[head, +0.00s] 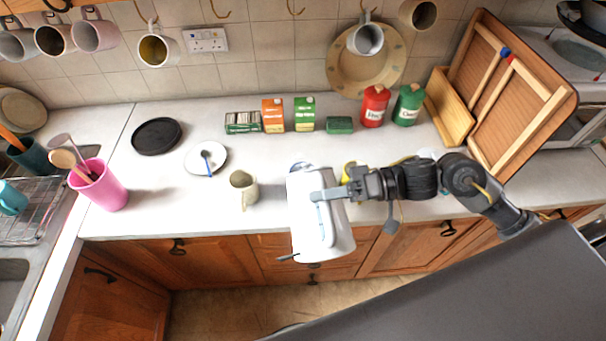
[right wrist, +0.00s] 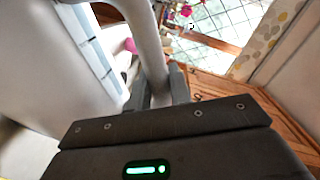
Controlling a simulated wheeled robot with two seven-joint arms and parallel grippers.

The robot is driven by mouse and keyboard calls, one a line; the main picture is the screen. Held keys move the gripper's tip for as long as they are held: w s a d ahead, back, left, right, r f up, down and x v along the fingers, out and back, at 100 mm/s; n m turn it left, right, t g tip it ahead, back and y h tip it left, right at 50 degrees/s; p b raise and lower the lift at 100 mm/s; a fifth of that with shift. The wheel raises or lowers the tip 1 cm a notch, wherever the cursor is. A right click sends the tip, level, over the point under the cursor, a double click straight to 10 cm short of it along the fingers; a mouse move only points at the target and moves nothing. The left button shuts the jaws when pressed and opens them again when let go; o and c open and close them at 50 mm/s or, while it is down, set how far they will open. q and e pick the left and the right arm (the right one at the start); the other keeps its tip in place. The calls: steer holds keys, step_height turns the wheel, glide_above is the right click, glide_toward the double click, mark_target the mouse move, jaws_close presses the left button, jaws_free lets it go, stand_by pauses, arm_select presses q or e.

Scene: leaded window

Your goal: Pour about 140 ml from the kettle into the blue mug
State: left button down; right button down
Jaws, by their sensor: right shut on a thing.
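The white kettle (head: 340,243) is in my right gripper (head: 318,197), over the counter's front edge in the head view. In the right wrist view, the gripper's fingers (right wrist: 158,92) are shut around the kettle's handle (right wrist: 148,40). The kettle's white body (right wrist: 40,60) fills the left of that view. I cannot tell its exact tilt, and no stream of water shows. A pale bluish rim (head: 300,165) shows just behind the kettle; it may be the blue mug, but most of it is hidden. My left gripper is not in view.
A beige mug (head: 243,187) stands left of the kettle. A yellow thing (head: 348,170) is partly hidden behind my right gripper. A saucer with a spoon (head: 205,160), cartons (head: 273,115) and canisters (head: 374,106) stand farther back. A pink utensil pot (head: 100,190) stands at left.

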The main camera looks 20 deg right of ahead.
steer(key=shift+s+r+n, duration=0.1)
steer(key=shift+s+n, duration=0.4)
steer(key=shift+s, duration=0.2)
steer(key=shift+s+a+n, duration=0.1)
steer(key=shift+n, duration=0.2)
steer(key=shift+s, duration=0.25)
steer(key=shift+w, duration=0.1)
